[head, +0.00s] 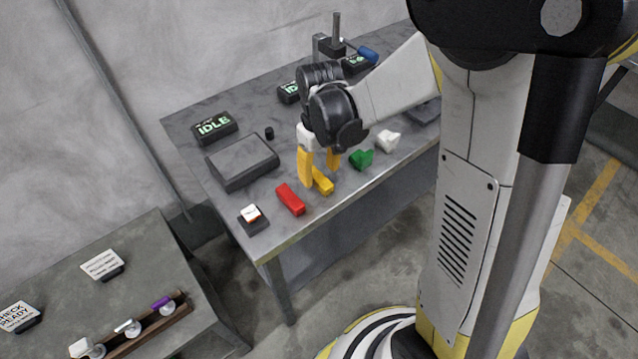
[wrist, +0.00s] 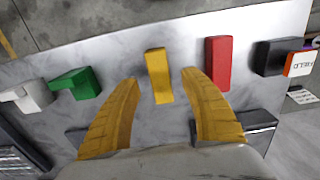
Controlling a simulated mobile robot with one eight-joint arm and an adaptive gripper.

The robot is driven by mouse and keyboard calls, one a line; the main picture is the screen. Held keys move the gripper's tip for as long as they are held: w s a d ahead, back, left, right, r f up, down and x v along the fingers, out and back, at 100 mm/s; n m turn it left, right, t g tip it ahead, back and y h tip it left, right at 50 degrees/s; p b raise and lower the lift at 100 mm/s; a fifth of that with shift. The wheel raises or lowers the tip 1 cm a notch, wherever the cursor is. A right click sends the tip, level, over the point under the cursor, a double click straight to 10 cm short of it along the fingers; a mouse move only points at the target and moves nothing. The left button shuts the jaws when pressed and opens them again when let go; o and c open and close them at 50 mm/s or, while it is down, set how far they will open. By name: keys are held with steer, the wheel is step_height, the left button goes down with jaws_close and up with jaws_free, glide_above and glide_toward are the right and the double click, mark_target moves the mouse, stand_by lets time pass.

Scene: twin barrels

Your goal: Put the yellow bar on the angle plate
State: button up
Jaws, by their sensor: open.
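The yellow bar (head: 323,184) lies on the grey workbench between a red bar and a green block. My gripper (head: 319,174) is over it with its yellow fingers pointing down, one finger partly hiding the bar in the head view. In the wrist view the yellow bar (wrist: 158,75) sits in the gap between the spread fingertips of my gripper (wrist: 160,76), with room on both sides. The fingers are open and empty. I cannot tell for sure which item is the angle plate.
The red bar (head: 290,199) and green block (head: 361,159) flank the yellow bar closely. A white piece (head: 388,140) lies farther right. A grey flat-topped block (head: 242,160) and a small dark switch box (head: 253,219) stand left. An IDLE display (head: 214,126) is behind.

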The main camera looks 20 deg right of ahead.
step_height(320, 180, down, 3)
steer(key=shift+w+r+b, duration=0.1)
steer(key=shift+r+b, duration=0.05)
steer(key=shift+b, duration=0.25)
steer(key=shift+r, duration=0.1)
jaws_close()
